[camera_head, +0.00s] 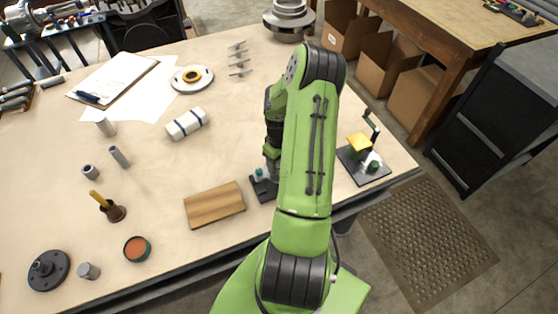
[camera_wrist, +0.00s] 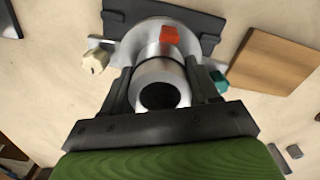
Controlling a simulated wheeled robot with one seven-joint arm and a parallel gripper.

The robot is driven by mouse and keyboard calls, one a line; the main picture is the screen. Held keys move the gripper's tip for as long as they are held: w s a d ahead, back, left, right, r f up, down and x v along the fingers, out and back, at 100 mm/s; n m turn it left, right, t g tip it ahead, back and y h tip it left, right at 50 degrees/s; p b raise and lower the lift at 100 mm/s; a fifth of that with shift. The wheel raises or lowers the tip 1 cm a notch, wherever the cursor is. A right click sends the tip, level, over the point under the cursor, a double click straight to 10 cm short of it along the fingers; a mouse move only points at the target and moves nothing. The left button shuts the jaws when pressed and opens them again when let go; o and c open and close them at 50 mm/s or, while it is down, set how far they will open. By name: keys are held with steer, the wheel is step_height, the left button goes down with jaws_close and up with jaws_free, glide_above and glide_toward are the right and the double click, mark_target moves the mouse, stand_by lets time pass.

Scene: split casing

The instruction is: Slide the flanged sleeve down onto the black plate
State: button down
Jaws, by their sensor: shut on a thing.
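The flanged sleeve (camera_wrist: 152,70) is a silvery metal tube with an open dark bore and a wide flange at its far end. A red-orange mark shows on it. My gripper (camera_wrist: 160,74) is shut on the sleeve's tube, one black finger on each side. The black plate (camera_wrist: 197,20) lies beyond the flange, which covers its middle. I cannot tell whether flange and plate touch. In the head view the black plate (camera_head: 264,190) is partly hidden by my arm, and the sleeve is hidden.
A cream knob (camera_wrist: 95,62) and a teal knob (camera_wrist: 217,82) stand beside the flange. A wooden block (camera_head: 214,205) lies left of the plate. A dark stand with a yellow part (camera_head: 359,143) is to the right. Loose parts fill the table's left side.

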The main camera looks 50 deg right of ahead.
steer(key=shift+f+b, duration=1.35)
steer(key=shift+f, duration=0.15)
stand_by(0.9)
steer(key=shift+f+b, duration=0.35)
steer(key=shift+f, duration=0.25)
steer(key=shift+c, duration=1)
jaws_free()
steer(key=shift+r+p, duration=1.45)
steer(key=shift+r, duration=1.15)
steer(key=shift+f, duration=0.1)
